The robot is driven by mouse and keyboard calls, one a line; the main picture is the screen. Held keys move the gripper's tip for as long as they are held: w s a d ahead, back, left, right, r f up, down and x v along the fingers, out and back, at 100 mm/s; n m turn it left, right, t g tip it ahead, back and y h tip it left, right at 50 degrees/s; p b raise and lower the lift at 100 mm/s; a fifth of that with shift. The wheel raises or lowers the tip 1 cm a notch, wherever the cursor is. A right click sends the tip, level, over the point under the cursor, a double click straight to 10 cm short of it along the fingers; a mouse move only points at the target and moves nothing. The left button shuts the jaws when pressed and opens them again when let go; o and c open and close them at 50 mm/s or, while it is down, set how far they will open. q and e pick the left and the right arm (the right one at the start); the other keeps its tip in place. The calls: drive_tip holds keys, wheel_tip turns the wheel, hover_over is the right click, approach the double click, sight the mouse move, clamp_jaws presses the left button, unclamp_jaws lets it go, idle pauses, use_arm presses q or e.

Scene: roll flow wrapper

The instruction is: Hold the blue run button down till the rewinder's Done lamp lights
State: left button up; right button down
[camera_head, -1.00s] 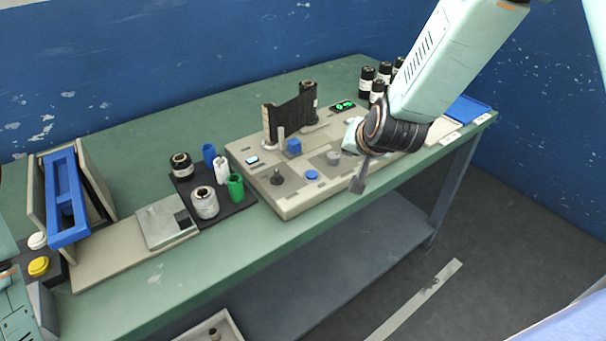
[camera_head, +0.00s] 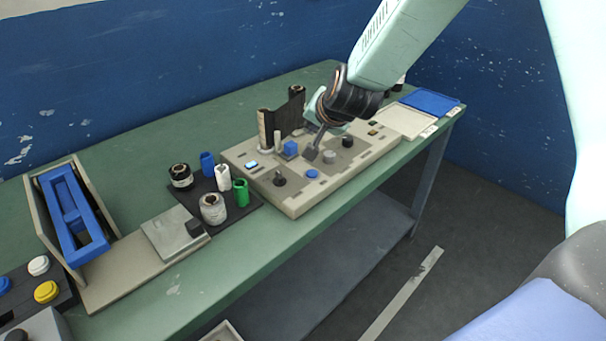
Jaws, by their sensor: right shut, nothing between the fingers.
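A round blue button (camera_head: 311,174) sits on the front part of the rewinder's beige base (camera_head: 297,208). My right gripper (camera_head: 311,154) is shut and empty, its tip pointing down over the base just behind this button and left of a grey knob (camera_head: 329,157). The tip looks apart from the blue button. A second blue button (camera_head: 4,285) shows at the far left, on a dark panel with white and yellow buttons. My left gripper is not in view.
Rolls and coloured cores stand on a dark mat (camera_head: 243,209) to the left. A blue tray (camera_head: 431,101) lies at the right.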

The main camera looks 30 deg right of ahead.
sight(314, 175)
drive_tip(key=shift+m, duration=0.3)
drive_tip(key=f+b, duration=0.2)
drive_tip(key=f, duration=0.1)
drive_tip(key=f+b, duration=0.6)
drive_tip(key=shift+s+d+f, duration=0.1)
drive_tip(key=shift+d+f, duration=0.05)
drive_tip(key=shift+d, duration=0.2)
drive_tip(key=shift+f, duration=0.15)
drive_tip(key=shift+a, duration=0.2)
drive_tip(key=shift+d, duration=0.15)
idle(0.5)
